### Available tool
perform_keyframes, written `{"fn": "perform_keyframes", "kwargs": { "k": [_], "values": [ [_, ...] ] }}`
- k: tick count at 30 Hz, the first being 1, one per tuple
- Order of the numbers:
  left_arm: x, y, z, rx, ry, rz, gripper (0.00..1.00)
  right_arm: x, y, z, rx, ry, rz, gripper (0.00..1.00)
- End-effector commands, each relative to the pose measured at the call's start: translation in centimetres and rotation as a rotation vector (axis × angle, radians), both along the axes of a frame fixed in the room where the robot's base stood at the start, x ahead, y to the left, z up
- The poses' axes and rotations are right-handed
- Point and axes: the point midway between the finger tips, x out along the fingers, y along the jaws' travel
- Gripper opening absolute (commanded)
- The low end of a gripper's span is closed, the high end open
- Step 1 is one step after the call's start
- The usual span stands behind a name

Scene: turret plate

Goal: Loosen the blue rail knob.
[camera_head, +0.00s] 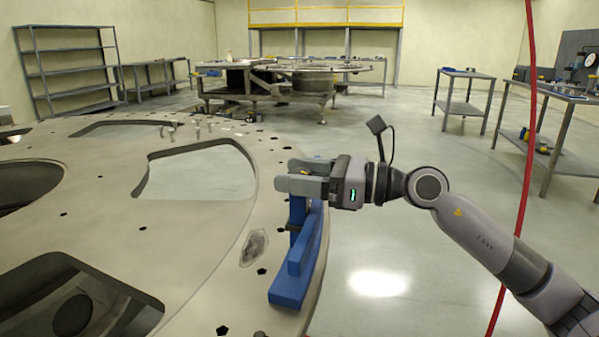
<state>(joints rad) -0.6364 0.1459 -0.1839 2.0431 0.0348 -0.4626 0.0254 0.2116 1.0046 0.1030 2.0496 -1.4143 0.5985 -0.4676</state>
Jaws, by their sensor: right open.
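My right gripper (296,177) reaches in from the right with its fingers pointing left. It is open, its two grey fingers above the upper part of a blue rail fixture (293,283). The fixture stands on the right rim of the large round metal plate (225,262). It has a long blue block along the rim and a blue upright part (298,213) just below the fingers. I cannot make out a separate knob; the gripper hides the top of the fixture. I cannot tell whether the fingers touch it. My left gripper is not in view.
The plate has large cutouts, small dark holes and several small upright pieces (197,128) near its far edge. A red cable (529,130) hangs at the right. Workbenches (465,92) stand farther back. The floor (385,260) right of the plate is clear.

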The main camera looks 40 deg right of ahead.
Motion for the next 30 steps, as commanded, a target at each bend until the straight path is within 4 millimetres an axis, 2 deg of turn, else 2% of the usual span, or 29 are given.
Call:
{"fn": "perform_keyframes", "kwargs": {
  "k": [5, 9, 10, 17, 30],
  "values": [
    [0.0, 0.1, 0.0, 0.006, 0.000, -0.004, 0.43, 0.0, 0.0, 0.0, 0.001, -0.001, 0.000, 0.64],
    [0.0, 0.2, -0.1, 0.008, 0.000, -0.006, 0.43, 0.0, 0.0, 0.0, 0.001, -0.001, 0.000, 0.18],
    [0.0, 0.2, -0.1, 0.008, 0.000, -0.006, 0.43, 0.0, 0.0, 0.0, 0.001, -0.001, 0.000, 0.14],
    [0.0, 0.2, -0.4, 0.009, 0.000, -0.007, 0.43, 0.0, 0.0, -0.1, 0.001, -0.002, 0.012, 0.14],
    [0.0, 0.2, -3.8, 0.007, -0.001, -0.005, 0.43, 0.0, -0.1, -0.1, 0.004, -0.006, 0.213, 0.14]
  ]
}}
